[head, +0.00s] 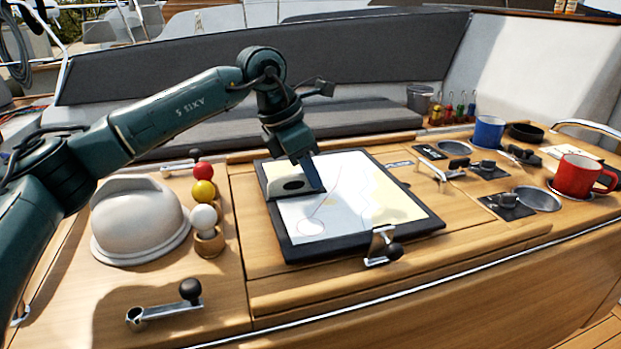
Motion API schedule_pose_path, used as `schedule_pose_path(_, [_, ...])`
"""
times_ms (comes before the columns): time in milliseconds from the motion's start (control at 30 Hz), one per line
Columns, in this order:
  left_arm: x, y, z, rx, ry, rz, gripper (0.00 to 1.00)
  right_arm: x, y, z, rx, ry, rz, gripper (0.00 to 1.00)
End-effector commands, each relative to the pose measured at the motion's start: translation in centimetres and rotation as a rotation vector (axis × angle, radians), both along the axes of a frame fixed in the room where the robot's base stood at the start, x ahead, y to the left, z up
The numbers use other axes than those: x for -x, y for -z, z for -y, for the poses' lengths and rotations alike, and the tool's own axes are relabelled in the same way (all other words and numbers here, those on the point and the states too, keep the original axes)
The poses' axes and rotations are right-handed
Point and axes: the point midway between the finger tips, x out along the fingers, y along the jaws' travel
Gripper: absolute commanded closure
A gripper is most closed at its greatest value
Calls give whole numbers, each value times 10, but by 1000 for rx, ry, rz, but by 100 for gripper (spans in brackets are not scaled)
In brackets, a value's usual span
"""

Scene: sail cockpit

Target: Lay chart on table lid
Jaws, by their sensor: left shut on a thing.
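The chart (355,205) is a flat sheet in white, pale blue and yellow on a dark-edged board. It lies on or just above the wooden table lid (275,290); I cannot tell whether there is a gap. The arm hides a little of the far left edge. My right gripper is not in view.
A white dome (138,220) and red, yellow and white balls (203,215) stand left of the chart. A crank handle (165,305) lies in front. Latches, a blue mug (488,131) and a red mug (577,176) stand right. A grey bench (260,130) lies behind.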

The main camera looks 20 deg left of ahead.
Motion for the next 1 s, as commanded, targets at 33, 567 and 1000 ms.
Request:
schedule_pose_path(33, [0,8,0,-1,0,-1,100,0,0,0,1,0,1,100])
schedule_pose_path(567, [0,14,0,-1,0,0,68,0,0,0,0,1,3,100])
schedule_pose_path(1000, [4,-9,-8,2,-1,5,68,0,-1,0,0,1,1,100])
